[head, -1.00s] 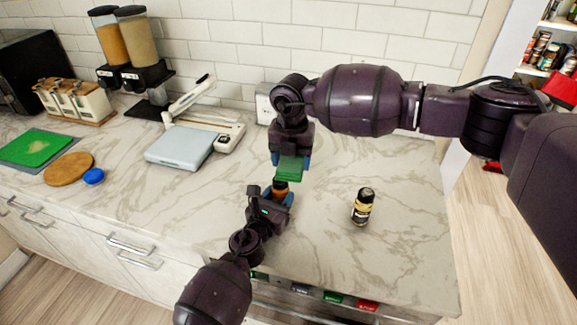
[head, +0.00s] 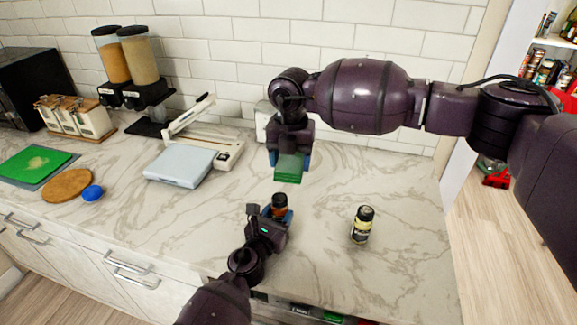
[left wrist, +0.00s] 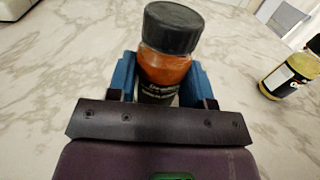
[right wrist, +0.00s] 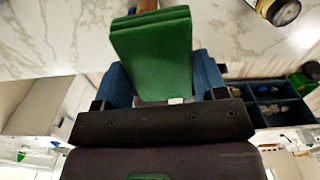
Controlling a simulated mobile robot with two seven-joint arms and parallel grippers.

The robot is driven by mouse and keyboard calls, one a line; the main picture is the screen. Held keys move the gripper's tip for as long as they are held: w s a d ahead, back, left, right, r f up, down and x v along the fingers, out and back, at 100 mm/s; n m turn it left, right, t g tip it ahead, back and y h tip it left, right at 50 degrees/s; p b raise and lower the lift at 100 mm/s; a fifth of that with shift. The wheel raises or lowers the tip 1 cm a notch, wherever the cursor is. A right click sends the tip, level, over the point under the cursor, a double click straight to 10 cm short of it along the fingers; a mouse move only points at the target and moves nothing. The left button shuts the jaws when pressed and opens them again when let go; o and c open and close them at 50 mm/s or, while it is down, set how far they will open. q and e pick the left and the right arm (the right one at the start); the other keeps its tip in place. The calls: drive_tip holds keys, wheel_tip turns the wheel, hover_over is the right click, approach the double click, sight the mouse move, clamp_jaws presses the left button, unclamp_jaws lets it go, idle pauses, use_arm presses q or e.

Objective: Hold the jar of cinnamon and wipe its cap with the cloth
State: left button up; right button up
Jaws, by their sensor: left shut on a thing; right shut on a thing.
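The jar of cinnamon (head: 280,201), with orange-brown contents and a black cap, is upright in my left gripper (head: 274,215). In the left wrist view the blue fingers close on both sides of the jar (left wrist: 166,68), and its black cap (left wrist: 173,27) is uncovered above them. My right gripper (head: 289,158) points down and is shut on a folded green cloth (head: 289,170). In the head view the cloth appears just above the cap with a small gap. The cloth fills the middle of the right wrist view (right wrist: 153,50).
A second jar (head: 362,224) with a black cap and yellowish label stands on the counter to the right. A scale (head: 180,167), a blue lid (head: 92,193) and a round wooden board (head: 68,185) lie left. The counter between the grippers and the second jar is clear.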

use_arm(q)
drive_tip(key=o, duration=1)
drive_tip(key=shift+o, duration=0.2)
drive_tip(key=shift+s, duration=0.1)
drive_tip(key=shift+s+a, duration=0.35)
drive_tip(key=shift+s, duration=0.15)
drive_tip(key=v, duration=1)
drive_tip(key=shift+s+a, duration=0.1)
drive_tip(key=shift+s, duration=0.2)
drive_tip(key=shift+a, duration=0.1)
